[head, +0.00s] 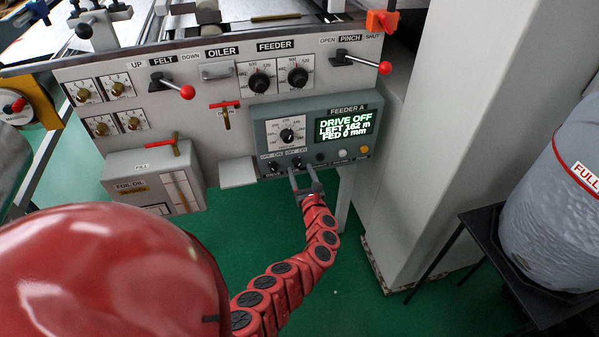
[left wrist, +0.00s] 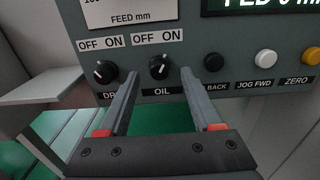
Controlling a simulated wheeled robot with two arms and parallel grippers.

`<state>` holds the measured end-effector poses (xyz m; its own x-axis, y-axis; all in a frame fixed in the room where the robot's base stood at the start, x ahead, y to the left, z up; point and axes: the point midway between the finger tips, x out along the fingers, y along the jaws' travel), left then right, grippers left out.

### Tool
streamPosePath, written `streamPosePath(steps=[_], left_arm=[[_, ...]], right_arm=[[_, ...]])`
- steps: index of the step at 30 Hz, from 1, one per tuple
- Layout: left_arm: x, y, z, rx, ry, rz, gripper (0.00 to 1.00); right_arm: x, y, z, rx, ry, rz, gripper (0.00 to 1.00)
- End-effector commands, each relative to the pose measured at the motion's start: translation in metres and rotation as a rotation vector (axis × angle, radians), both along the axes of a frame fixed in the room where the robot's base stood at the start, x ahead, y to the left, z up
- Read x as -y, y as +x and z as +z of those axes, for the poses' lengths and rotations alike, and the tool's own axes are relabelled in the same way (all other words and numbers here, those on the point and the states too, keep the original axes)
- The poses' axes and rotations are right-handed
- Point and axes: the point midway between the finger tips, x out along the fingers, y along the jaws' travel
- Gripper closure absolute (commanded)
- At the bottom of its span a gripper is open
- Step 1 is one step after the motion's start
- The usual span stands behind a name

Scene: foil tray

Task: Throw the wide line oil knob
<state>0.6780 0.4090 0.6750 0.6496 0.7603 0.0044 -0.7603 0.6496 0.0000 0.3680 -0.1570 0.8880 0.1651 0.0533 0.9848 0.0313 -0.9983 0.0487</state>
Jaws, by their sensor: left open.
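The oil knob (left wrist: 159,67) is a small black rotary knob with a white mark, under an OFF ON label and above an OIL label on the FEEDER A panel (head: 262,130). It also shows in the head view (head: 298,162), partly behind the fingers. My left gripper (left wrist: 160,80) is open, its two grey fingers pointing at the panel on either side of the oil knob in the picture. No contact with the knob is visible. My right gripper is not in view.
The drive knob (left wrist: 106,71) sits close left of the oil knob. A black back button (left wrist: 213,62), white jog button (left wrist: 265,58) and yellow zero button (left wrist: 312,56) are to the right. The green screen (head: 344,126) reads DRIVE OFF. A grey ledge (head: 237,172) juts out left.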

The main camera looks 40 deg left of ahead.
Motion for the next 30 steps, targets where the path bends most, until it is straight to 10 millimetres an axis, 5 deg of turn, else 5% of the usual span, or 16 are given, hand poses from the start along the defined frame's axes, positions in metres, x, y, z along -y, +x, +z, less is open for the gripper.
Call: streamPosePath(steps=[17, 27, 30], left_arm=[[-0.015, 0.012, -0.002, -0.003, -0.003, 0.0, 0.34], [-0.015, 0.012, -0.002, -0.003, -0.003, 0.0, 0.95], [-0.015, 0.012, -0.002, -0.003, -0.003, 0.0, 1.0]], right_arm=[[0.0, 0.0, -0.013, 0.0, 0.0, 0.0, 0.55], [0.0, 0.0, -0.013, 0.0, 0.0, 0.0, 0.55], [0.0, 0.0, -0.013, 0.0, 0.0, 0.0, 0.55]])
